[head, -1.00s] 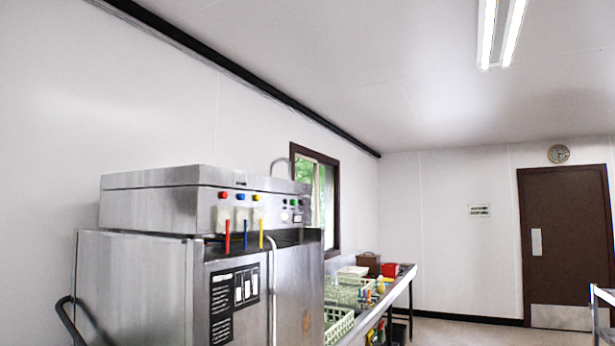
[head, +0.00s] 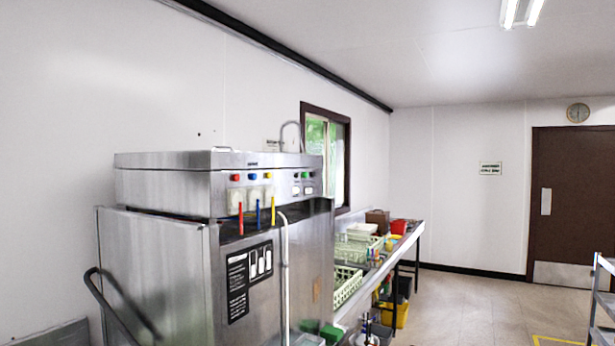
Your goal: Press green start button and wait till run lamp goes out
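The steel dish machine (head: 160,255) stands at the left. Its upper front panel carries a small green button (head: 306,175) at the right end. A dark spot sits beside the green button, with two small white labels below; I cannot tell which item is the run lamp or whether one is lit. Red (head: 235,177), blue (head: 252,176) and yellow (head: 267,175) caps sit further left on the panel, above white holders with red, blue and yellow tubes. Neither of my grippers is in view.
A steel counter (head: 377,272) with pale green racks (head: 349,285) runs right of the machine, below a window. A yellow bucket (head: 395,315) stands beneath. A wire-shelf trolley (head: 603,300) is at the right edge. Open floor (head: 480,300) lies between them, before a brown door (head: 571,200).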

